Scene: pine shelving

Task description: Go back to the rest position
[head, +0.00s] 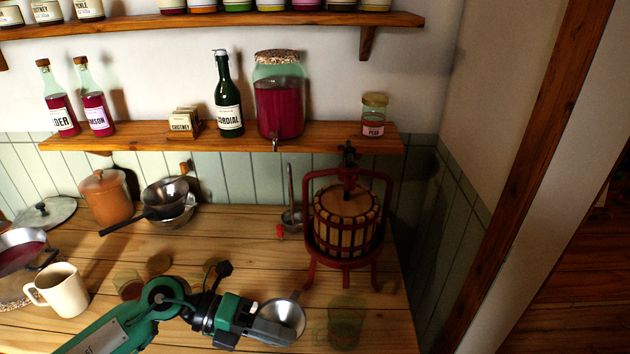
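My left arm reaches in from the bottom left, over the front of the wooden worktop (232,232). My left gripper (284,331) is at the near side of the worktop, pointing right. It overlaps a shiny metal funnel-like bowl (286,312) in the picture. I cannot tell whether it touches or holds that bowl, or how far its fingers are apart. My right gripper is not in view.
A red fruit press (346,222) stands right of my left gripper. A clear glass jar (346,318) is close to the gripper's right. A cream mug (64,292) and small jar (128,284) are near my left arm. A shelf (330,138) with bottles hangs behind.

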